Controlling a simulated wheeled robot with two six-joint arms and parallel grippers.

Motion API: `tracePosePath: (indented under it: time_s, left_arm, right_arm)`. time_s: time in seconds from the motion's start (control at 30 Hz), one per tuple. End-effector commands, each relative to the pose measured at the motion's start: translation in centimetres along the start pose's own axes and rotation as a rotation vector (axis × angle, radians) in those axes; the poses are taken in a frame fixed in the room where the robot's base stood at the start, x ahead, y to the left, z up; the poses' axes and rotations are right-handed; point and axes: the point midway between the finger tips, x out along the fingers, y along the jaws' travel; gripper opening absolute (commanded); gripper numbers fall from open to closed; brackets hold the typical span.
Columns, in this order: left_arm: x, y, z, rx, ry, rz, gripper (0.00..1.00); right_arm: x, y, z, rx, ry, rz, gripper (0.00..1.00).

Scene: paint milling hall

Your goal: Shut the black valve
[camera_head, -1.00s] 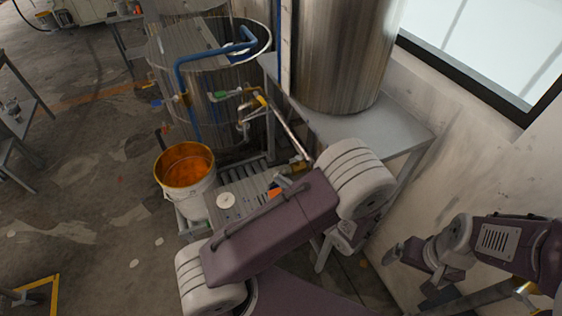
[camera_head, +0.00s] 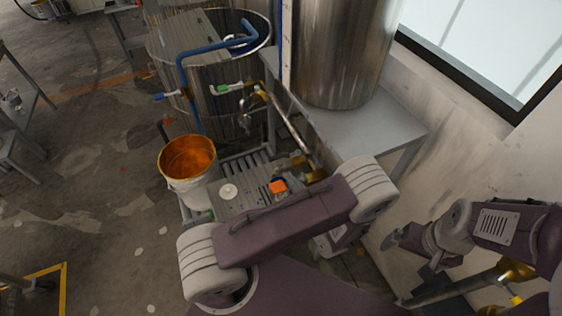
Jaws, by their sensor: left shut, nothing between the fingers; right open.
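I cannot make out a black valve for certain. Valve handles that show are a blue one (camera_head: 158,97) and a green one (camera_head: 222,88), both on the piping in front of the steel tank. Brass fittings (camera_head: 315,175) show at the lower end of the slanting pipe, partly behind my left arm, and their handles are not clear. My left arm crosses the lower middle and hides what lies behind it. My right arm comes in from the right edge. Neither gripper's fingers can be seen.
An orange-filled bucket (camera_head: 187,160) and a low metal platform (camera_head: 240,205) with an orange block (camera_head: 278,187) stand near the tank (camera_head: 215,115). A grey table (camera_head: 385,130) bears a tall steel cylinder (camera_head: 340,50). A wall is close at right; open floor lies left.

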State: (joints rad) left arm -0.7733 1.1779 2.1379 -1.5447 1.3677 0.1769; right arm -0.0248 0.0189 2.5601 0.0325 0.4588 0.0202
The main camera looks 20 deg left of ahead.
Motion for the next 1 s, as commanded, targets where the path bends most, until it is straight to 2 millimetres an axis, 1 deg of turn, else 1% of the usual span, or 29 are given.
tracePosePath:
  time_s: [0.03, 0.2, 0.3, 0.4, 0.6, 1.0]
  left_arm:
    - [1.1, 0.2, 0.4, 0.002, 0.001, 0.008, 0.0]
    - [4.5, 0.2, 0.4, -0.001, 0.001, 0.006, 0.0]
    - [6.0, 0.2, 0.3, -0.001, 0.002, 0.004, 0.0]
    - [7.0, 0.1, 0.2, 0.0, 0.002, 0.003, 0.0]
    - [7.7, 0.0, 0.0, 0.0, 0.001, 0.0, 0.0]
    - [7.5, 0.1, -0.1, 0.003, 0.001, -0.014, 0.0]
  right_arm:
    - [-0.8, 0.0, -0.1, 0.0, 0.0, 0.0, 0.97]
    - [-2.2, 0.0, -0.2, 0.0, 0.0, 0.0, 0.97]
    - [-2.9, -0.1, -0.3, 0.0, 0.0, 0.0, 0.97]
    - [-3.2, -0.1, -0.3, 0.0, 0.0, 0.0, 0.97]
    - [-3.3, -0.1, -0.3, 0.0, 0.0, 0.0, 0.97]
    - [-3.2, -0.1, -0.3, 0.0, 0.0, 0.0, 0.97]
